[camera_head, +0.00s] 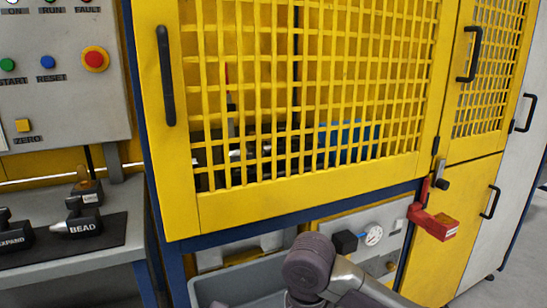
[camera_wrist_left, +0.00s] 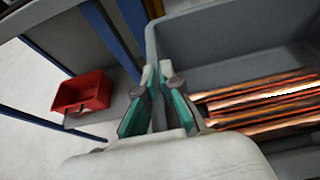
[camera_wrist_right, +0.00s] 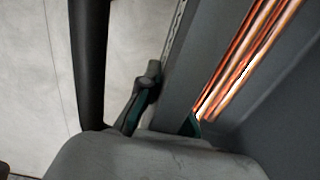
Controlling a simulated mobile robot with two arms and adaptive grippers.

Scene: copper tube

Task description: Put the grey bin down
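The grey bin (camera_head: 240,284) shows at the bottom edge of the head view, below the yellow mesh guard. In the left wrist view the bin (camera_wrist_left: 215,45) holds several copper tubes (camera_wrist_left: 265,100). My left gripper (camera_wrist_left: 160,78) has its fingers closed on the bin's rim. In the right wrist view my right gripper (camera_wrist_right: 172,95) has one finger outside and one inside the wall of the bin (camera_wrist_right: 203,50), pinching it. The copper tubes (camera_wrist_right: 245,55) lie along the inside. The fingers are out of the head view. Whether the bin's bottom touches anything is hidden.
The yellow mesh guard (camera_head: 290,180) stands above the bin. A bench with black-handled tools (camera_head: 80,222) stands at the left, under a control panel (camera_head: 60,80). A red lockout device (camera_head: 432,222) sticks out at the right. A red bin (camera_wrist_left: 82,92) shows in the left wrist view.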

